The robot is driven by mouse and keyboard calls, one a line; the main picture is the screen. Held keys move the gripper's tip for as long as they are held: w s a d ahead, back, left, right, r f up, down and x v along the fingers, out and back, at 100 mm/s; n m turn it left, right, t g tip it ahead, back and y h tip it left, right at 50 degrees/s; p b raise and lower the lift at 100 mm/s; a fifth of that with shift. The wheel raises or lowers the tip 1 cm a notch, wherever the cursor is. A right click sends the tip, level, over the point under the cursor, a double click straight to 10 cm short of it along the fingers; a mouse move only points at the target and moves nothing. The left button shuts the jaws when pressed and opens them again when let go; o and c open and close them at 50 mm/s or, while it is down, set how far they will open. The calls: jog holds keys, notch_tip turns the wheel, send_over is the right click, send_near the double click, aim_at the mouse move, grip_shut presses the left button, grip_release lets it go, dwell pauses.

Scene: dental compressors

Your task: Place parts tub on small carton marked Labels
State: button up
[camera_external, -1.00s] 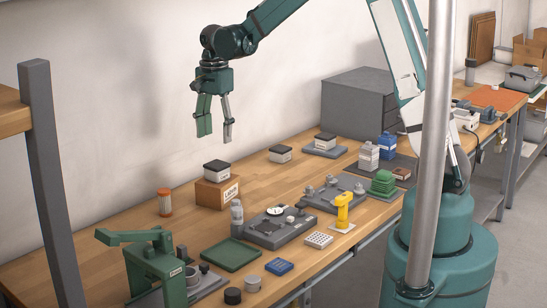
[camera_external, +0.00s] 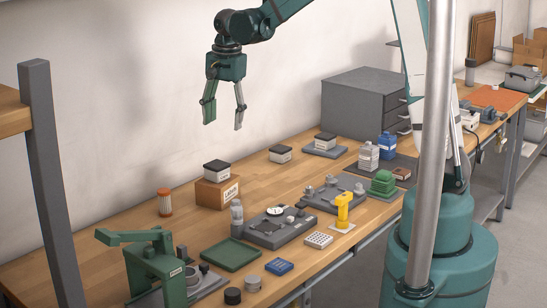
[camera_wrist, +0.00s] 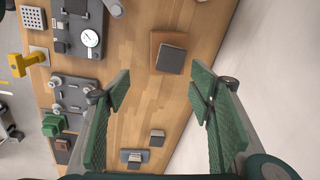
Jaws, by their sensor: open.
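A small brown carton marked Labels (camera_external: 230,191) stands on the bench toward the wall. A white tub with a dark lid (camera_external: 216,171) rests on top of it; in the wrist view its dark lid (camera_wrist: 171,59) overlaps the carton (camera_wrist: 158,40). Two similar dark-lidded tubs stand farther back: one on the bare wood (camera_external: 280,154), one on a grey plate (camera_external: 325,140). I cannot tell from their labels which is the parts tub. My gripper (camera_external: 224,124) is open and empty, above the carton and apart from the tub.
Grey fixtures (camera_external: 268,230), a yellow tool (camera_external: 343,208) and a green tray (camera_external: 231,255) fill the front. A grey drawer cabinet (camera_external: 355,105) stands behind. Bare wood lies between the carton and the back tubs.

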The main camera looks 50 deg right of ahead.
jog(key=s+a+r+n+t, duration=0.15)
jog(key=s+r+n, duration=0.35)
jog(key=s, duration=0.7)
jog(key=s+a+r+n+t, duration=0.1)
jog(key=s+r+n+t, duration=0.2)
jog(key=s+r+n, duration=0.55)
jog(key=s+f+n+t, duration=0.1)
jog(key=s+f, duration=0.1)
jog(key=s, duration=0.4)
jog(key=s+a+f+n, duration=0.1)
jog(key=s+f, duration=0.1)
jog(key=s, duration=0.4)
jog(key=shift+f+t, duration=0.3)
jog(key=shift+t, duration=0.05)
